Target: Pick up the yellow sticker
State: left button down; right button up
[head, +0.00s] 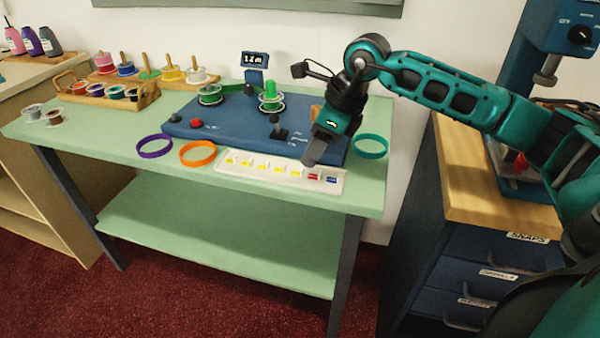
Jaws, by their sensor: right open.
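Several yellow stickers (263,167) sit in a row on a white sticker strip (225,172) near the front edge of the green table. A red sticker (314,177) and a blue sticker (332,180) lie at the strip's right end. My right gripper (309,161) points down over the right part of the strip, close to the rightmost yellow sticker (297,173). It is open and no sticker shows in it. Its exact height above the strip is hard to tell. My left gripper is out of view.
A blue machine (223,129) with spools and a display (255,59) stands behind the strip. Purple (154,146), orange (197,153) and teal (370,146) rings lie nearby. A wooden spool rack (110,101) is at the left. The green table (110,155) has free room at its front left.

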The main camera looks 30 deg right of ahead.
aim_at(303, 170)
jog(key=x, duration=0.5)
jog(key=shift+d+b, duration=0.15)
jog(key=shift+b, duration=0.2)
jog(key=shift+c, duration=0.3)
grip_shut()
